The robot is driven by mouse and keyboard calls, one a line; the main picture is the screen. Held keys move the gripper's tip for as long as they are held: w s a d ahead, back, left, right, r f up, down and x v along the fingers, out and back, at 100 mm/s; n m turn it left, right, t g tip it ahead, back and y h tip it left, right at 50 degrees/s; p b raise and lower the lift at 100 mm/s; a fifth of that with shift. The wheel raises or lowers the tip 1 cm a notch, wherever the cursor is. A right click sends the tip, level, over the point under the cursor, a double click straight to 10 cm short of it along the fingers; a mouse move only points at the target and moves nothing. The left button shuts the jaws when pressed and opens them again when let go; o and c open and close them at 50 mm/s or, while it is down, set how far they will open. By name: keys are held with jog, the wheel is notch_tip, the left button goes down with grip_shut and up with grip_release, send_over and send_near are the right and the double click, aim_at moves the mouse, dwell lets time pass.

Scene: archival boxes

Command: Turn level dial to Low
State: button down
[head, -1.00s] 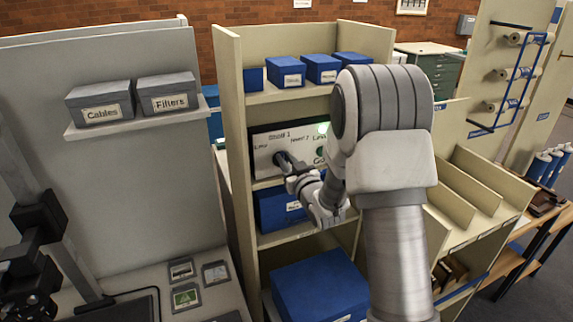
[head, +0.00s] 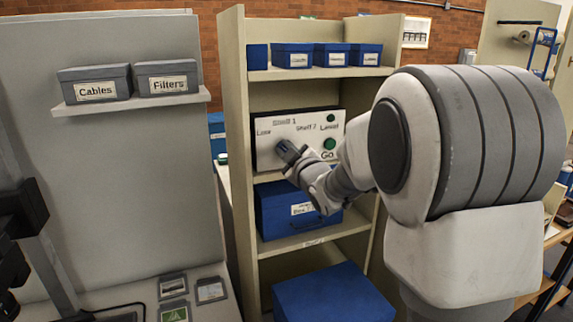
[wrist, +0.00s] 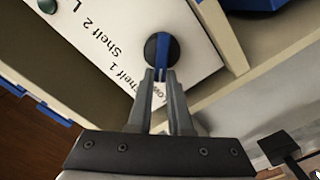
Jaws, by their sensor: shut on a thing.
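The level dial (wrist: 163,48) is a round black knob with a blue bar handle on a white panel. The panel (head: 302,123) stands on a shelf and carries the labels Low, Shelf 1 and Shelf 2; a further label at the right is hard to read. In the wrist view my gripper (wrist: 161,76) is shut on the blue handle, which lies in line with the fingers. The word Low shows partly hidden between and behind the fingers. In the head view my gripper (head: 288,153) covers the dial.
Two round green parts, an upper one (head: 330,118) and one by the Go label (head: 329,143), sit at the panel's right. Blue boxes stand above, and a blue box (head: 277,212) stands below. The shelf unit's left side wall (head: 232,130) rises close beside the panel.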

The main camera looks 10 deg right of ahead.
jog(key=shift+a+n+b, duration=0.1)
jog(key=shift+n+b, duration=0.5)
jog(key=shift+b, duration=0.2)
jog(key=c, duration=0.8)
grip_release()
jog(key=shift+f, duration=0.1)
jog(key=shift+c, duration=0.2)
jog(key=s+d, duration=0.3)
jog(key=s, duration=1.4)
jog(key=shift+d, duration=0.2)
